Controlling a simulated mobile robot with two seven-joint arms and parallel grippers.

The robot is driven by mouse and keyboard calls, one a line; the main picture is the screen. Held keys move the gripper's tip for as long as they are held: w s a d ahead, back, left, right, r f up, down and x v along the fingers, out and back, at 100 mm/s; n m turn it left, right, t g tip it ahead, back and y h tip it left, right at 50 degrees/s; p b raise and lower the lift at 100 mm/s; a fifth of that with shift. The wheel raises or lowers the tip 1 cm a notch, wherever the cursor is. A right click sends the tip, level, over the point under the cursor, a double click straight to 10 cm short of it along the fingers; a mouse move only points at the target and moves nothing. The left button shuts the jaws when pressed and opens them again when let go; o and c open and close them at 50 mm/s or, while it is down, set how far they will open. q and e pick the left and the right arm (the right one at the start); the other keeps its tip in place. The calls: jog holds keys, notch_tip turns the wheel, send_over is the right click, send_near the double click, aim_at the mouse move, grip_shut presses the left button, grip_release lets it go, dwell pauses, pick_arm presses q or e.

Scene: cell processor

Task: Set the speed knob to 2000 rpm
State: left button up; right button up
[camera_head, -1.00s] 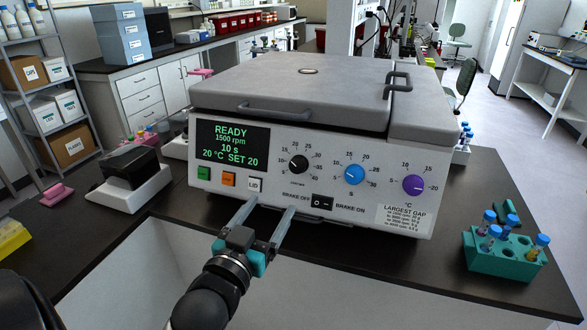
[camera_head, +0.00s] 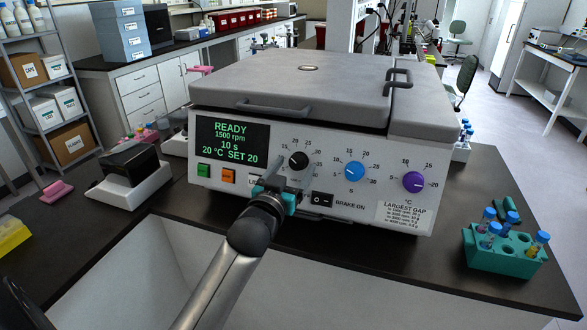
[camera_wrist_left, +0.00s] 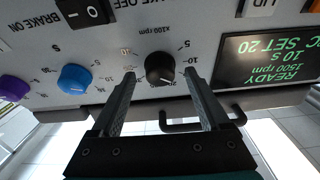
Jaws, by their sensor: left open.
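The black speed knob (camera_head: 298,161) is on the front panel of the centrifuge (camera_head: 300,85), left of the blue knob. The display (camera_head: 232,142) reads READY, 1500 rpm, 10 s, 20 °C SET 20. My left gripper (camera_head: 294,174) is open in front of the panel at the black knob. In the left wrist view, which is upside down, the black knob (camera_wrist_left: 160,68) lies between the two fingertips (camera_wrist_left: 161,74), with a gap on each side. I cannot tell whether the fingertips reach its depth. My right gripper is not in view.
The blue knob (camera_head: 355,172) and purple knob (camera_head: 413,182) are to the right. The brake switch (camera_head: 321,200) is just below right of my gripper. Green (camera_head: 203,170) and orange (camera_head: 228,176) buttons are left. A teal tube rack (camera_head: 503,252) stands at the right.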

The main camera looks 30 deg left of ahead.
pick_arm(q)
jog(key=shift+w, duration=0.2)
grip_shut()
dwell(0.6)
